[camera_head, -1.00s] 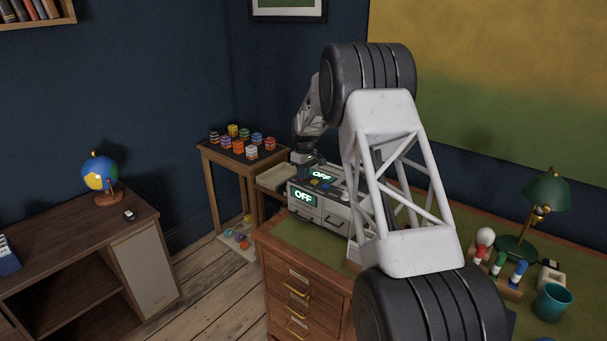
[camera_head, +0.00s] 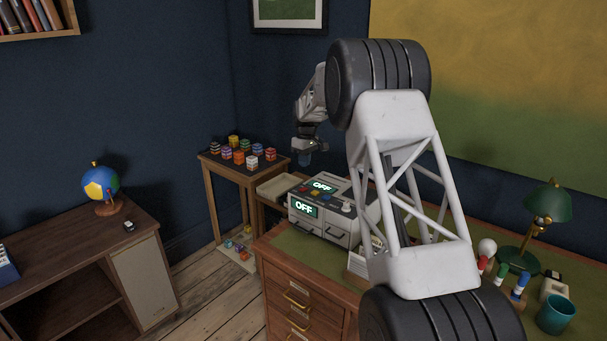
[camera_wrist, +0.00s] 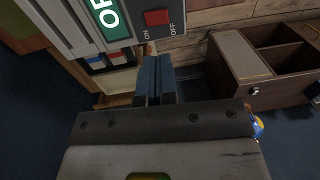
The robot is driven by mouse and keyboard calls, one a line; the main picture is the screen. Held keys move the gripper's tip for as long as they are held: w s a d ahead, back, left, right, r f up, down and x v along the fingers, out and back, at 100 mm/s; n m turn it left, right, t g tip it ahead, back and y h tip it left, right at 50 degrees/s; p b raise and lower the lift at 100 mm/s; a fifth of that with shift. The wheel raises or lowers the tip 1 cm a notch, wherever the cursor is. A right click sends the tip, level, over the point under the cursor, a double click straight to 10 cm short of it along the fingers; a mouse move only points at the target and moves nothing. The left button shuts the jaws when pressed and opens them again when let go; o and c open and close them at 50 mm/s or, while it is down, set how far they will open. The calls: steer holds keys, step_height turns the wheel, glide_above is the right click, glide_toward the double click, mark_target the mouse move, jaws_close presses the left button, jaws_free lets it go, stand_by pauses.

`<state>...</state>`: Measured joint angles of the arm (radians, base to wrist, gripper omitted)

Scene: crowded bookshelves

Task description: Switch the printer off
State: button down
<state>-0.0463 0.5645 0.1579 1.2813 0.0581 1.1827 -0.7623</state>
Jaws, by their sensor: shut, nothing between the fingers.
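The printer (camera_head: 331,230) is a pale grey box on the green-topped desk, with lit green displays reading OFF on its front (camera_head: 304,208) and top (camera_head: 322,186). In the wrist view, part of the printer (camera_wrist: 62,12) shows, with a cut-off display (camera_wrist: 108,18) and a red switch (camera_wrist: 157,17). The switch sits between the labels ON and OFF; its tilt is hard to tell. My gripper (camera_head: 305,160), with blue fingers, is above and behind the printer, apart from it. In the wrist view my gripper (camera_wrist: 152,75) is shut and empty.
A small table (camera_head: 206,163) with several coloured blocks stands left of the printer. A beige tray (camera_head: 282,187) lies behind it. A green lamp (camera_head: 546,200) and a teal cup (camera_head: 555,313) stand at the desk's right. A globe (camera_head: 101,184) stands on a cabinet.

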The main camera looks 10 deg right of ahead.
steer(key=shift+d+r, duration=0.1)
steer(key=shift+r, duration=1.95)
steer(key=s+d+r+m+t, duration=0.15)
steer(key=s+r, duration=0.35)
steer(key=s, duration=0.7)
steer(key=s+d+r+m, duration=0.15)
steer(key=s+r, duration=0.35)
steer(key=s, duration=0.6)
steer(key=s+d+r+m, duration=0.15)
steer(key=s+r, duration=0.35)
steer(key=s, duration=0.7)
steer(key=s+f+m+t, duration=0.1)
steer(key=s+f, duration=0.3)
steer(key=s, duration=1.4)
steer(key=s+d+f+m, duration=0.1)
steer(key=s+f+m, duration=0.2)
steer(key=s, duration=1.6)
steer(key=shift+s+d+f+m+t+h, duration=0.2)
steer(key=shift+f+m+t+h, duration=0.2)
steer(key=shift+f, duration=0.5)
